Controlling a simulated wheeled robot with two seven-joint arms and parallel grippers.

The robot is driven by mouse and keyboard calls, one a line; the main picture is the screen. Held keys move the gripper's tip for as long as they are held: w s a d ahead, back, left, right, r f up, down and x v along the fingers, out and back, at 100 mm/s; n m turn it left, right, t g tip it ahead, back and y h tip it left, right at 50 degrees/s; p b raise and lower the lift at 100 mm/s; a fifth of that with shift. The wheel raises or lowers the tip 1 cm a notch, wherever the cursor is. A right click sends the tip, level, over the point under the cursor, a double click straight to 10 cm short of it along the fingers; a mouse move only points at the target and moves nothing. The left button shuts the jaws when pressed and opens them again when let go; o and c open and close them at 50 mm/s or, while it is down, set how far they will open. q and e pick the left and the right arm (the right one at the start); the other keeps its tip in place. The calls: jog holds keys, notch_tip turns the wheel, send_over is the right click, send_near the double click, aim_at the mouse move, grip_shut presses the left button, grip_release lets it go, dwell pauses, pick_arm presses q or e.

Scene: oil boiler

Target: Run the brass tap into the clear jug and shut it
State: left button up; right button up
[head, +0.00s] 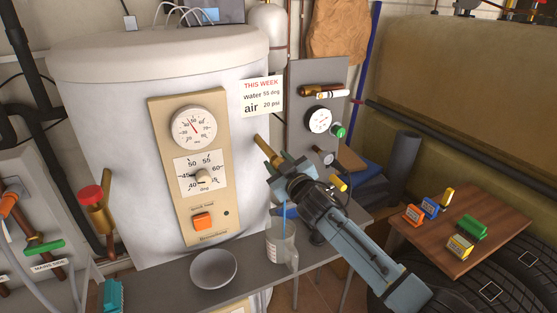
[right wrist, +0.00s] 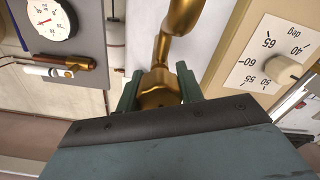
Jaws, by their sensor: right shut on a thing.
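The brass tap (head: 266,147) sticks out from the right side of the white tank. My right gripper (head: 286,172) is at its lower end, with the arm coming from the lower right. In the right wrist view, the fingers of my right gripper (right wrist: 158,90) are shut on either side of the brass tap (right wrist: 176,22). The clear jug (head: 280,247) stands upright on the grey shelf, below the gripper. A thin blue streak shows at the jug's mouth; I cannot tell whether it is water. My left gripper is out of view.
A grey bowl (head: 214,270) sits on the grey shelf (head: 330,236) left of the jug. A gauge panel (head: 316,75) stands behind my right gripper. A wooden board (head: 495,235) with several coloured blocks is at right. A red-topped valve (head: 91,196) is at left.

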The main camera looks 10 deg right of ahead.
jog(key=shift+n, duration=0.6)
jog(key=o, duration=1)
jog(key=p+v, duration=0.1)
jog(key=v, duration=1.2)
jog(key=shift+s, duration=0.15)
jog(key=shift+d, duration=0.1)
